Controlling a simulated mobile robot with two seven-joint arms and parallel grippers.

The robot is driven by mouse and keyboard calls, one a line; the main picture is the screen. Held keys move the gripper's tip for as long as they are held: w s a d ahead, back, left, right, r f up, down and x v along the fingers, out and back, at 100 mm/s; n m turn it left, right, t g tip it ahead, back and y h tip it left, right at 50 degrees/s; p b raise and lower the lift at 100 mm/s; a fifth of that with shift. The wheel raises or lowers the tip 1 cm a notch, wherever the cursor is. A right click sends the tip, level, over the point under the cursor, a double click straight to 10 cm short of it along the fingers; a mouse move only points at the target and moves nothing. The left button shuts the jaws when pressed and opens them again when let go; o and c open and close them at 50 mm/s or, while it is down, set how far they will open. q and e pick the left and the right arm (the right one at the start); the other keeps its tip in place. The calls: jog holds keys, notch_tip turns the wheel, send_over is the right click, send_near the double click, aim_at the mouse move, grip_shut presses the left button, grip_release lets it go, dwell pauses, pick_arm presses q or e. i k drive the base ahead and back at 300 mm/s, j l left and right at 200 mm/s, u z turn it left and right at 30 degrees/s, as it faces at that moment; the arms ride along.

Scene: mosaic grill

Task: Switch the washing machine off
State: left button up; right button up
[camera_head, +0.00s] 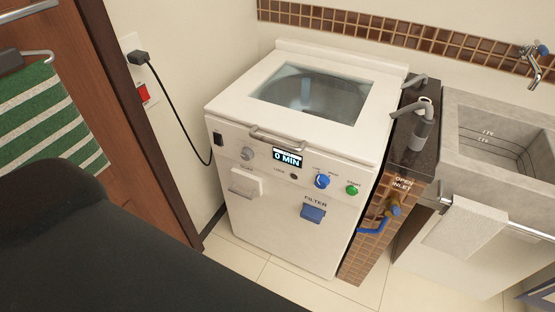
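The white washing machine (290,218) stands against the back wall with its glass-topped lid closed. Its lit display (287,157) reads "0 MIN". On its front panel are a grey knob (247,154), a small dark round spot by the word "LOCK", a blue knob (321,181) and a green button (351,190). A small black switch-like part (217,139) is at the front's upper left corner; its position is too small to tell. Neither of my grippers is in view. A large dark shape, which I cannot identify for sure, fills the lower left.
A black plug (138,57) with a cord sits in the left wall above a red switch (143,93). A dark counter with a grey tap (422,125) and a stone sink (500,105) stand right of the machine. A blue filter tab (313,213) protrudes from its front.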

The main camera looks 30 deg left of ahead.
aim_at(217, 138)
jog(key=u, duration=1.35)
